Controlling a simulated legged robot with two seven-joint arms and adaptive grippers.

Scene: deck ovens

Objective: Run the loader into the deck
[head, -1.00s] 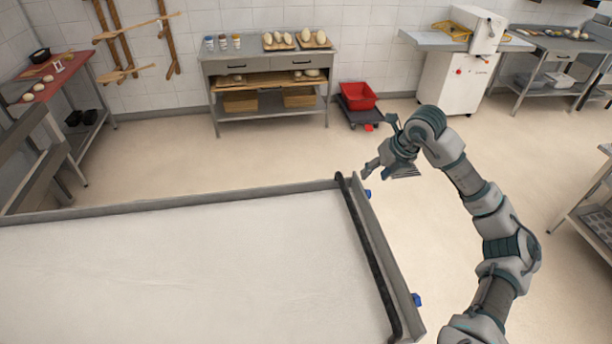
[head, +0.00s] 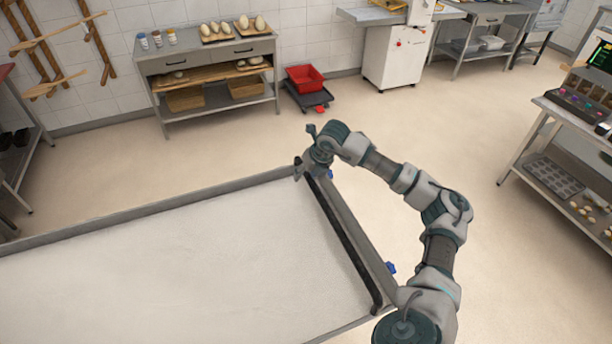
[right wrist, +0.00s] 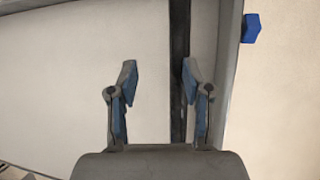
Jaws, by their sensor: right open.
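The loader is a wide, shallow grey-framed bed with a pale cloth surface (head: 190,260). It fills the lower left of the head view. A dark bar (head: 345,245) runs along its right end; the bar also shows in the right wrist view (right wrist: 179,60). My right gripper (head: 300,172) is at the far end of this bar. In the right wrist view its two fingers (right wrist: 160,78) are spread and empty. The bar passes close to the right finger, partly behind it; I cannot tell whether they touch. My left gripper and the oven deck are not in view.
Blue knobs (head: 391,267) stick out from the loader's right side. A steel table (head: 210,60) with dough pieces stands at the back wall, beside a red bin (head: 305,78). A rack with trays (head: 555,178) stands at right. The floor between is clear.

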